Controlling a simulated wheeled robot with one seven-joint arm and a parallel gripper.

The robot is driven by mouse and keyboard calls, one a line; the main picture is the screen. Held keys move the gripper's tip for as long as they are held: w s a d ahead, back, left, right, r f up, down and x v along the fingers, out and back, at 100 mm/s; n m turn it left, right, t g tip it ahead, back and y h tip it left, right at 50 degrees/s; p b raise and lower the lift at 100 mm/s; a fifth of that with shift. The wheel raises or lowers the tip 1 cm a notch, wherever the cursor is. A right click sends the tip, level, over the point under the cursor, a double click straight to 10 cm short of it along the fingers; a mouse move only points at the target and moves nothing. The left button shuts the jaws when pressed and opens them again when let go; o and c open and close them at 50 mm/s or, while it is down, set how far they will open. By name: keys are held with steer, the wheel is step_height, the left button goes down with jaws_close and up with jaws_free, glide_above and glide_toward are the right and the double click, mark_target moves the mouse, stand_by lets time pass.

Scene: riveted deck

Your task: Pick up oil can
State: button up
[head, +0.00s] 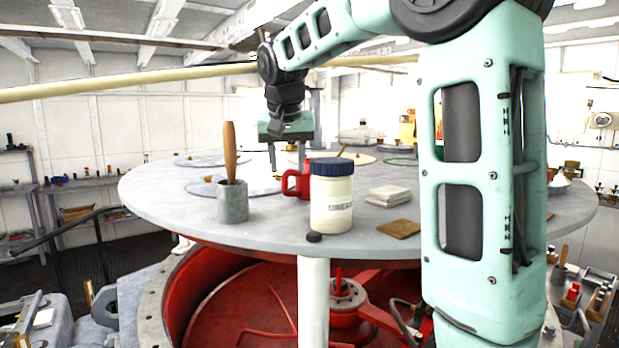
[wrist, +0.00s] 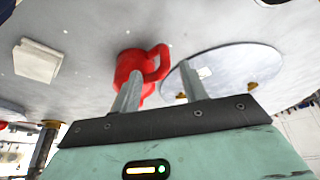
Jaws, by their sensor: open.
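The red oil can (head: 303,182) stands on the round grey table, mostly hidden behind a cream jar in the head view. Its handle sticks out to the left of the jar. In the wrist view the red can (wrist: 130,62) shows with its handle loop on the right. My gripper (head: 287,168) is open and points down above the table, close to the can's handle side. In the wrist view one finger overlaps the can's lower part and the other lies over a grey disc, with the handle's end between them in the picture. I see no grip on the can.
The cream jar (head: 332,205) with a blue lid stands right in front of the can. A grey cup (head: 232,203) with a wooden handle stands to the left. Folded white cloths (head: 388,196) and a brown pad (head: 399,229) lie to the right.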

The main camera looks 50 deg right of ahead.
mark_target(285, 178)
steer(key=shift+a+p+x, duration=0.15)
steer(key=shift+p+x, duration=0.55)
steer(key=shift+x, duration=0.65)
steer(key=shift+a+p+x, duration=0.2)
steer(key=shift+p+x, duration=0.5)
steer(key=shift+x, duration=0.65)
jaws_close()
